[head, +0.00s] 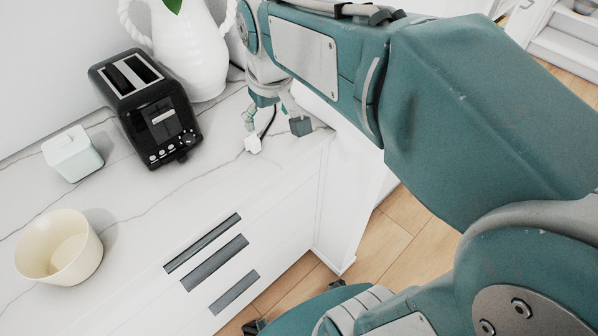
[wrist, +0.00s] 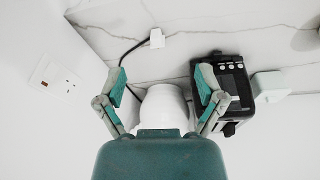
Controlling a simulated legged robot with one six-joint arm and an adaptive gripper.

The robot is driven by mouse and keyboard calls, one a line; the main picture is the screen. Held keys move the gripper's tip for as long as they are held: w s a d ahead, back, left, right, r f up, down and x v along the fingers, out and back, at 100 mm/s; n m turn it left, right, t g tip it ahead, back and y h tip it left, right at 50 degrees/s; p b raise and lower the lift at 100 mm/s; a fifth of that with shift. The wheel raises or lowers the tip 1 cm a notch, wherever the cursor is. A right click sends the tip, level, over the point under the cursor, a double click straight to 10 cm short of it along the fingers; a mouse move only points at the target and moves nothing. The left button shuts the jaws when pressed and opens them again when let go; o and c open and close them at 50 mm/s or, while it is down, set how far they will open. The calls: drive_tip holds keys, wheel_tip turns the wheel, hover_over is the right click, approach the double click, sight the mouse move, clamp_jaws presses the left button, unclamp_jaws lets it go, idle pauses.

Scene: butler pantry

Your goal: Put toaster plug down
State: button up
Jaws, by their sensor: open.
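The white toaster plug (head: 253,144) lies on the marble counter near its right end, with a dark cord running from it. It also shows in the wrist view (wrist: 157,38), beyond my fingertips. My gripper (head: 276,126) is open and empty, its fingers pointing down over the counter just beside the plug. In the wrist view, my two fingers (wrist: 161,80) are spread wide, with nothing between them touching the plug. The black toaster (head: 146,108) stands on the counter to the left, and in the wrist view (wrist: 228,90) it is partly behind my right-hand finger.
A white pitcher (head: 190,45) stands behind the toaster. A small pale-green lidded jar (head: 72,153) and a cream bowl (head: 60,248) are on the left. A wall socket (wrist: 55,82) shows in the wrist view. The counter in front of the toaster is clear.

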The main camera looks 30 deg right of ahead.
drive_tip(key=s+f+m+t, duration=0.1)
drive_tip(key=s+f+t, duration=0.1)
drive_tip(key=s, duration=1.1)
drive_tip(key=shift+f+m+t, duration=0.3)
drive_tip(key=shift+f+m, duration=0.1)
drive_tip(key=shift+f, duration=0.1)
